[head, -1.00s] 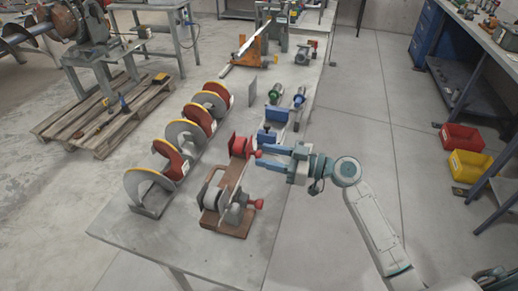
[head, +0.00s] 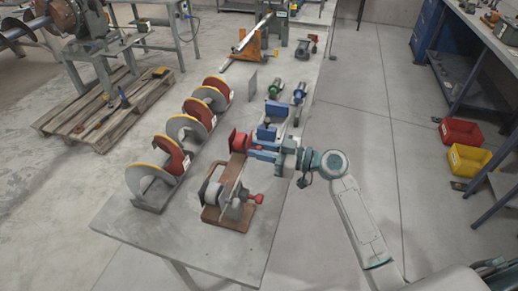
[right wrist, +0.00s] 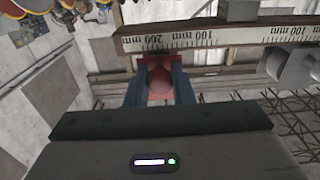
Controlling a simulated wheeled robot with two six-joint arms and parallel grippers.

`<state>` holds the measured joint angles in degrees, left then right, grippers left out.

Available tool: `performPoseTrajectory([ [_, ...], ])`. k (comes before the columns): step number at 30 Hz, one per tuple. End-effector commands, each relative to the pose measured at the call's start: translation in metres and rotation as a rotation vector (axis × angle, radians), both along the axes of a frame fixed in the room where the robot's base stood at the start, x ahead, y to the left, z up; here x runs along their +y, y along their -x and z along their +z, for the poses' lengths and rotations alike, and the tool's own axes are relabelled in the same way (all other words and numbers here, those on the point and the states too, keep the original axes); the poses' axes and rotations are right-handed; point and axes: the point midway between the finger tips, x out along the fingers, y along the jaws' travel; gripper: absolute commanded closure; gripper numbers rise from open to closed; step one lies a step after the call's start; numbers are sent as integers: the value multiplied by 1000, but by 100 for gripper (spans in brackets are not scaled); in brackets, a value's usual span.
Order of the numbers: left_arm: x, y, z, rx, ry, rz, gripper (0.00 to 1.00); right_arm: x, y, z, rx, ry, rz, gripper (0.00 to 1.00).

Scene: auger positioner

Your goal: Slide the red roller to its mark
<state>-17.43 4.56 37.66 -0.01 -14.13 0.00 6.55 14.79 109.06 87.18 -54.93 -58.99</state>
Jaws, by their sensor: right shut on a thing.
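The red roller (head: 238,141) stands at the far end of a wooden-based positioner (head: 225,222) near the table's right edge. My right gripper (head: 252,149) reaches in from the right and is shut on the red roller's knob. In the right wrist view the red knob (right wrist: 158,80) sits between the two blue fingers. Beyond it runs a scale rail (right wrist: 225,38) marked in mm, with the knob in line with about the 200 mm label. The roller's target mark cannot be made out. My left gripper is not in view.
A second carriage with a red knob (head: 257,198) stands at the near end of the positioner. Several auger flights (head: 170,160) line the table's left side. A blue clamp (head: 274,112) and small cylinders stand behind the gripper.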

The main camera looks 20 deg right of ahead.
Motion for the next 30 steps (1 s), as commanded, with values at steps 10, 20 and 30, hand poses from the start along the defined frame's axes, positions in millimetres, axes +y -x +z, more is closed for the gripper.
performPoseTrajectory([
  [10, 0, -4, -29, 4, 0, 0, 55, 25, 37, -5, -2, 0, 2, 100],
  [20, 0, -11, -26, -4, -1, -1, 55, 31, 46, 0, 1, 0, 0, 100],
  [30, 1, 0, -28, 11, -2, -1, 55, 31, 46, 0, 1, 1, 0, 59],
])
